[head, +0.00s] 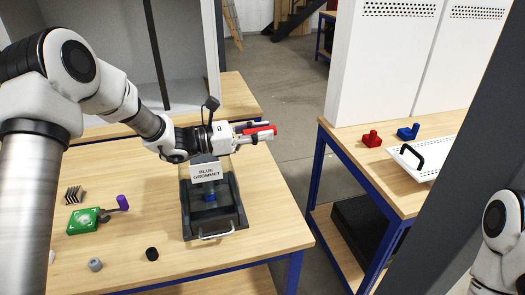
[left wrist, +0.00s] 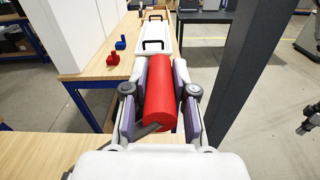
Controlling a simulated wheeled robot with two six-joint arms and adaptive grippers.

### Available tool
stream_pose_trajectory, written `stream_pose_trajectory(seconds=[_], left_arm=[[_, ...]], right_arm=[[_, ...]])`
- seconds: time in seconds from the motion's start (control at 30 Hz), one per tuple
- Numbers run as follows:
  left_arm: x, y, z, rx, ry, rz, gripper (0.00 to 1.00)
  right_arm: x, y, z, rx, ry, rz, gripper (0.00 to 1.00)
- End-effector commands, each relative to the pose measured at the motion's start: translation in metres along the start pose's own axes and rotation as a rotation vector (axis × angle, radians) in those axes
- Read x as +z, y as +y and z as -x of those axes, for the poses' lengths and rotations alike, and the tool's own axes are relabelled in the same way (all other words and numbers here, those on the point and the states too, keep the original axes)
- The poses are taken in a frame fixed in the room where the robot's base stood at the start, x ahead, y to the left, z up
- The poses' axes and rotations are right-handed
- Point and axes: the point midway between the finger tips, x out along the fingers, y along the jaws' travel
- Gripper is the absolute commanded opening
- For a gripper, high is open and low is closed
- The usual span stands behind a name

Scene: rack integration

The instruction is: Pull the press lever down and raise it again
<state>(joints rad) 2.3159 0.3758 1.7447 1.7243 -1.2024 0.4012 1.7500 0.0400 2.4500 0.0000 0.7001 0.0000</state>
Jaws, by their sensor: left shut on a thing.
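My left gripper (head: 268,132) is shut on a red cylindrical grip (head: 256,130), above the far right edge of the near table. In the left wrist view the red grip (left wrist: 163,98) sits between both fingers of the left gripper (left wrist: 161,85), with a short grey rod at its lower end. I take it for the press lever's handle; I cannot tell what the rod joins.
A second table (head: 385,190) at right holds red (head: 371,139) and blue (head: 408,132) pieces. Floor lies between.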

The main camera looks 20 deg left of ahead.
Motion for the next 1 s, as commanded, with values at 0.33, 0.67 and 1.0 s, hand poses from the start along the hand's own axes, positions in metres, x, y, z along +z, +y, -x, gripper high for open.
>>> stream_pose_trajectory(seconds=[0.33,0.67,1.0], left_arm=[[0.024,0.030,0.000,0.002,-0.001,0.008,0.00],[0.030,0.041,0.000,0.002,0.000,0.010,0.00],[0.030,0.041,0.000,0.003,0.000,0.010,0.30]], right_arm=[[0.000,0.000,-0.009,0.000,0.000,0.000,0.00],[0.000,0.000,-0.011,0.000,0.000,0.000,0.00],[0.000,0.000,-0.011,0.000,0.000,0.000,0.00]])
